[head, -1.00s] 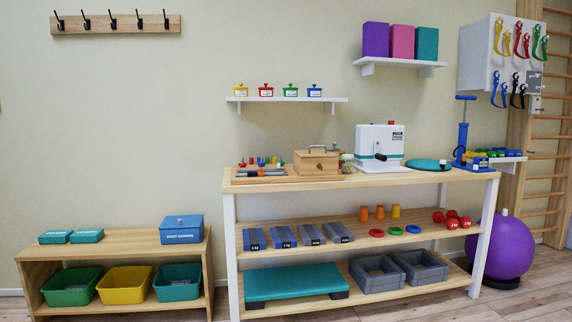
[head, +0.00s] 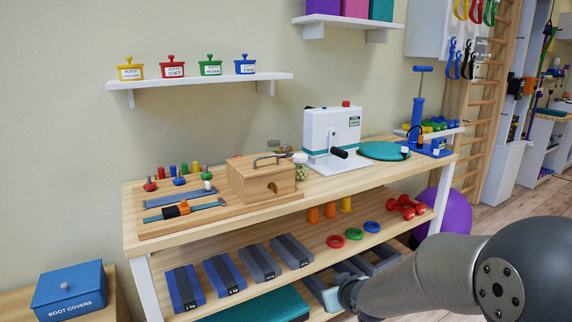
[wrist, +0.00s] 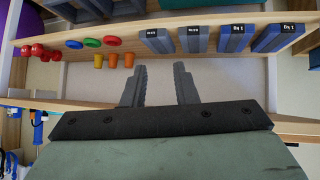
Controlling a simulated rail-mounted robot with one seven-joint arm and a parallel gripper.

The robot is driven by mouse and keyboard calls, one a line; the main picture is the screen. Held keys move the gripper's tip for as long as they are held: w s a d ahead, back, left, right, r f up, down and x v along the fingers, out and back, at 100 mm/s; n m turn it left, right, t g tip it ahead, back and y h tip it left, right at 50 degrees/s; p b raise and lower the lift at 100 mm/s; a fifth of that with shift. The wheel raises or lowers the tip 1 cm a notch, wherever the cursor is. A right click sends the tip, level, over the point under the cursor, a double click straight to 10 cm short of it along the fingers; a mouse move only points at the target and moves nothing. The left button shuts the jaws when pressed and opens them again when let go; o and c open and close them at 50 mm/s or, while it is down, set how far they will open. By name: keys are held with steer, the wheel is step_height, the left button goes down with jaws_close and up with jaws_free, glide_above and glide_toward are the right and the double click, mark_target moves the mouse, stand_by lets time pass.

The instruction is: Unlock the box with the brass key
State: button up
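The wooden box (head: 262,180) stands on the top of the wooden bench, lid down, with a metal handle on top and a dark keyhole opening low on its front. I cannot make out a brass key in any view. My gripper (wrist: 160,68) is open and empty in the wrist view, its two dark fingers apart in front of the bench shelf. In the head view my arm comes in from the lower right, below and in front of the box.
A board (head: 185,215) with pegs and sliders lies left of the box. A jar (head: 300,166) and a white crank machine (head: 331,137) stand to its right. Weights (head: 225,274), rings (head: 354,234) and cups (head: 329,210) fill the shelf below. Putty pots (head: 172,68) stand on the wall shelf.

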steer(key=w+a+r+t+y+p, duration=0.2)
steer(key=w+a+r+p, duration=0.1)
steer(key=w+r, duration=0.3)
steer(key=n+t+y+p, duration=0.2)
steer(key=t+y+p, duration=0.1)
steer(key=t+y, duration=0.15)
glide_toward(274, 188)
steer(key=x, duration=0.8)
steer(key=shift+w+g+y, duration=0.15)
steer(key=shift+g+y, duration=0.2)
steer(key=shift+g, duration=0.1)
steer(key=shift+d, duration=0.1)
jaws_close()
